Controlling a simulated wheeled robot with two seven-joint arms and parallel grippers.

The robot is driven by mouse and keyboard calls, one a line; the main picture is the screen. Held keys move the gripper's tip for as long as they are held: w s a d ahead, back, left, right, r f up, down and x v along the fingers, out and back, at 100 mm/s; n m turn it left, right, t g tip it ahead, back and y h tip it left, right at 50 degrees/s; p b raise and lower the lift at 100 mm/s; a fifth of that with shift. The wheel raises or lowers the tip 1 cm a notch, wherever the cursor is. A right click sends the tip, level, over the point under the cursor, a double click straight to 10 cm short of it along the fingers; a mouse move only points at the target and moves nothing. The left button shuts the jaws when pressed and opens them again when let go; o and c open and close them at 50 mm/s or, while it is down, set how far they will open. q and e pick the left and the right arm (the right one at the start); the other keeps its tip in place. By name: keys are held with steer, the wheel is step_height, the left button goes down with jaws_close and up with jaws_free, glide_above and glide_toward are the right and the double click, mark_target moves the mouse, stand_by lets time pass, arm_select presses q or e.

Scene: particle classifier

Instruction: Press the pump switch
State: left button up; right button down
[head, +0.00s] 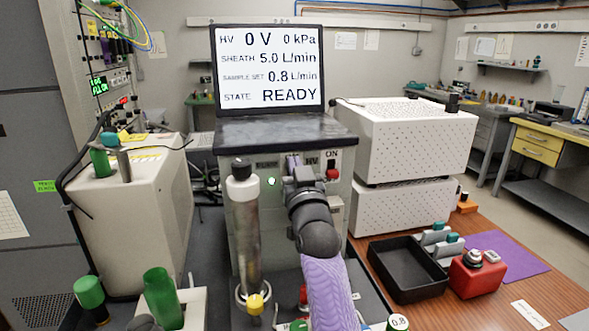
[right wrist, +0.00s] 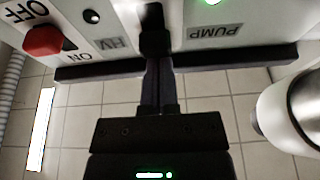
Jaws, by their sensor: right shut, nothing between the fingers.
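The instrument's front panel (head: 250,210) faces me. Its PUMP label (head: 267,163) has a lit green lamp (head: 271,181) below it. My right gripper (head: 291,180) is in front of the panel, between the PUMP and HV labels. In the right wrist view my right gripper (right wrist: 155,42) is shut and empty, its tips at or very near the panel. The tips cover what lies behind them, so I cannot make out the pump switch or tell contact. The PUMP label (right wrist: 215,32) is right of the tips, the HV label (right wrist: 115,43) left. My left gripper is not in view.
A red ON/OFF knob (right wrist: 42,40) is on the panel left of the tips in the right wrist view. A metal cylinder (head: 244,235) stands close before the panel. The screen (head: 268,68) reads 0 V, 0 kPa, READY. A black tray (head: 405,292) lies at right.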

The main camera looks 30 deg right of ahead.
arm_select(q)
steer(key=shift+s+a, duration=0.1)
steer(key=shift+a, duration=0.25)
arm_select(e)
steer(key=shift+w+r, duration=0.15)
steer(key=shift+w, duration=0.05)
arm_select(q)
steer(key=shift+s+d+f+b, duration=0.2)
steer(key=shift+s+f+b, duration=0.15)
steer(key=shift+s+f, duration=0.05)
arm_select(e)
step_height(320, 180, down, 3)
